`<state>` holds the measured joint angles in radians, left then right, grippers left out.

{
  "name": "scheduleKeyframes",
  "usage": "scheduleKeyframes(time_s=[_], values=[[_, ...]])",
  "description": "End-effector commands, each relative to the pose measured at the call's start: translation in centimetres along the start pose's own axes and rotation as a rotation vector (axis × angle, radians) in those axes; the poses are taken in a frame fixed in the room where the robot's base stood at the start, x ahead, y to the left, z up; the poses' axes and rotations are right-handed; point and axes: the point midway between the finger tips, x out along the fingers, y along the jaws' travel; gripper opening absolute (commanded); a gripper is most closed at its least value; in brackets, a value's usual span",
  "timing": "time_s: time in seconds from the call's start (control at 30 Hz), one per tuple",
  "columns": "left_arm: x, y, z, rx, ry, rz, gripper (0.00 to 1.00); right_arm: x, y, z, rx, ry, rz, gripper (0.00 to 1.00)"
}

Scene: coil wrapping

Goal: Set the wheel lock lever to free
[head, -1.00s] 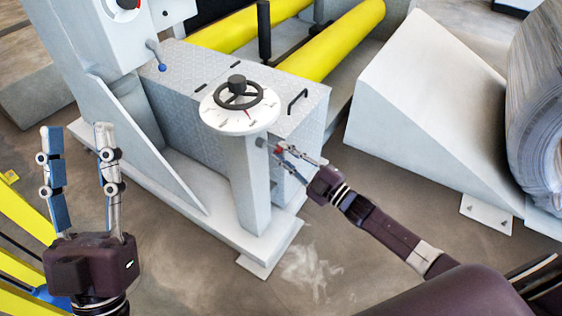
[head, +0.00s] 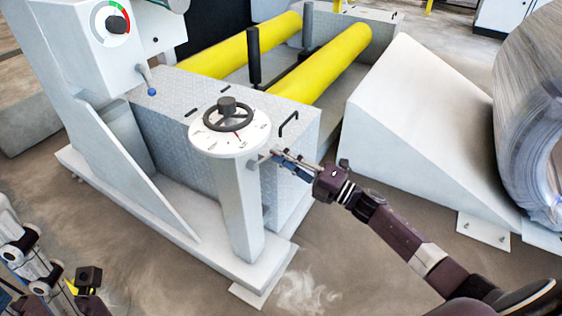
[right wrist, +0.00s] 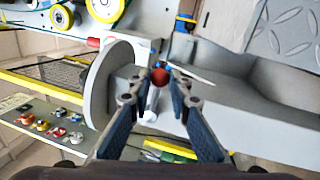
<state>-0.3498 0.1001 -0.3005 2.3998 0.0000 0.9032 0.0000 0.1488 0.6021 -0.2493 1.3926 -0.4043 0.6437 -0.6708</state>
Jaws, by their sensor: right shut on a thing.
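A white pedestal (head: 240,205) carries a white dial (head: 204,138) with a black handwheel (head: 228,118). The wheel lock lever (head: 263,160) is a short grey rod sticking out of the pedestal's right side below the dial. In the right wrist view its red knob (right wrist: 161,77) shows between my fingertips. My right gripper (head: 283,159) is shut on the lever at this knob; the wrist view shows its fingers (right wrist: 163,84) on both sides. My left gripper (head: 22,245) is only partly in view at the lower left, so its opening is unclear.
A grey treadplate box (head: 180,130) stands behind the pedestal, with yellow rollers (head: 320,65) beyond. A white wedge ramp (head: 420,140) and a large coil (head: 530,140) are on the right. A machine column with a gauge (head: 117,25) stands left. Floor in front is clear.

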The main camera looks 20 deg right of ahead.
Motion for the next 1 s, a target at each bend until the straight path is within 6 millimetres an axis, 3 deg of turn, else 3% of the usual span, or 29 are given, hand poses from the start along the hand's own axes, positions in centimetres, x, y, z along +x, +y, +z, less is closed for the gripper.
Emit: scheduleKeyframes(time_s=[0.67,0.7,0.8,1.0], values=[[-0.18,0.01,0.12,0.000,-0.004,0.000,0.40,0.10,0.45,0.01,-0.063,0.014,0.002,0.00],[-0.18,0.01,0.13,0.000,-0.004,0.000,0.40,0.10,0.45,0.01,-0.063,0.014,0.003,0.20],[-0.18,0.01,0.14,0.000,-0.004,0.000,0.40,0.10,0.46,0.03,-0.062,0.014,0.003,0.31],[-0.19,0.01,0.14,0.000,-0.004,0.000,0.40,0.10,0.45,0.05,-0.061,0.013,0.002,0.35]])
